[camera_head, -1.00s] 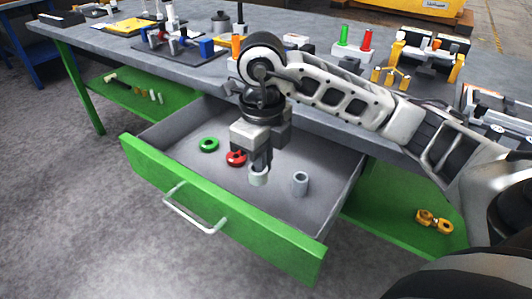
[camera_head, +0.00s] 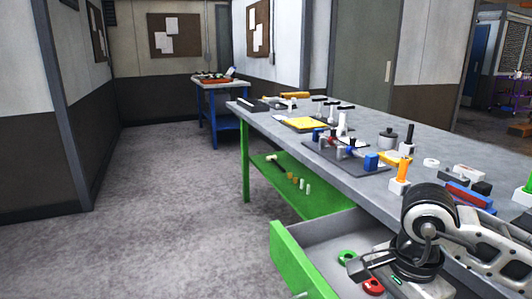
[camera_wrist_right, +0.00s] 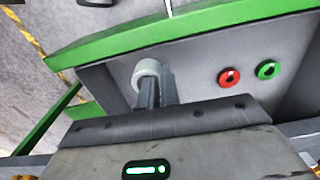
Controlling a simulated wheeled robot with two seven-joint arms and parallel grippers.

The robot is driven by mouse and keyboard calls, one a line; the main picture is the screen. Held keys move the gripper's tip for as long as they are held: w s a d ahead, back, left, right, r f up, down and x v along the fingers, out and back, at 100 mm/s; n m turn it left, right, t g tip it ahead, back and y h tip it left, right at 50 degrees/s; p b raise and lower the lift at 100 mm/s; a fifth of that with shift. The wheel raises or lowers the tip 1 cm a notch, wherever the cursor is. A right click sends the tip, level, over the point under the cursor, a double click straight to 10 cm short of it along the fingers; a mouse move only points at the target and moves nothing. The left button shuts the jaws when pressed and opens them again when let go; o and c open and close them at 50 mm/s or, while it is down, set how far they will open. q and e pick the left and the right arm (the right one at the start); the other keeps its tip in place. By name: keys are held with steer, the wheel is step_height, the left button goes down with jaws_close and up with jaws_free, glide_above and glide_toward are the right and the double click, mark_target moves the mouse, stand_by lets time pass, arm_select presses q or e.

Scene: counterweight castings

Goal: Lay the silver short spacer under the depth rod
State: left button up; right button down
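The silver short spacer (camera_wrist_right: 147,72) is a pale hollow cylinder at the fingertips of my right gripper (camera_wrist_right: 159,86) in the right wrist view. The fingers are close together and look shut on it, partly covering it, over the open drawer. In the head view my right gripper's body (camera_head: 378,268) is at the lower right; its fingertips and the spacer are out of sight there. I cannot make out for certain which item is the depth rod. My left gripper is not in view.
The open green drawer (camera_head: 290,262) holds a red ring (camera_wrist_right: 229,77) and a green ring (camera_wrist_right: 268,69). The floor at left is clear.

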steer(key=n, duration=0.9)
steer(key=a+n, duration=0.1)
steer(key=n, duration=0.3)
steer(key=shift+w+f+n+p, duration=0.15)
steer(key=shift+f+n+p, duration=0.15)
steer(key=shift+n+p, duration=0.1)
